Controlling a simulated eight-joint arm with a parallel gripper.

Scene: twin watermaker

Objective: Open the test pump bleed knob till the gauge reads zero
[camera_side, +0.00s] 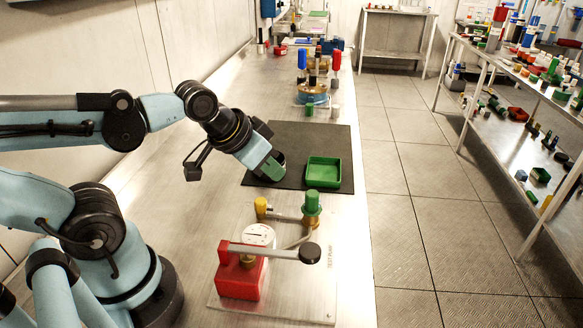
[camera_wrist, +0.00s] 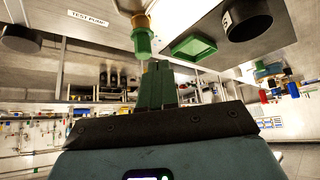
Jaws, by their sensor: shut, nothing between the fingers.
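The test pump stands on a pale plate on the bench in the side view, with a red body (camera_side: 241,278) and a long lever ending in a black knob (camera_side: 310,253). Its white-faced gauge (camera_side: 258,235) is too small to read. A yellow knob (camera_side: 260,204) and a green knob (camera_side: 311,203) stand at its far side; I cannot tell which is the bleed knob. A green fitting with a brass part (camera_wrist: 143,38) shows in the wrist view. My gripper (camera_side: 275,170) is shut and empty above the dark mat, apart from the pump; its green fingers (camera_wrist: 157,68) also show in the wrist view.
A green tray (camera_side: 323,172) sits on the dark mat (camera_side: 300,137), right of my gripper. Bottles and a brass-coloured device (camera_side: 312,92) stand farther along the bench. A shelf with many parts is across the aisle on the right.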

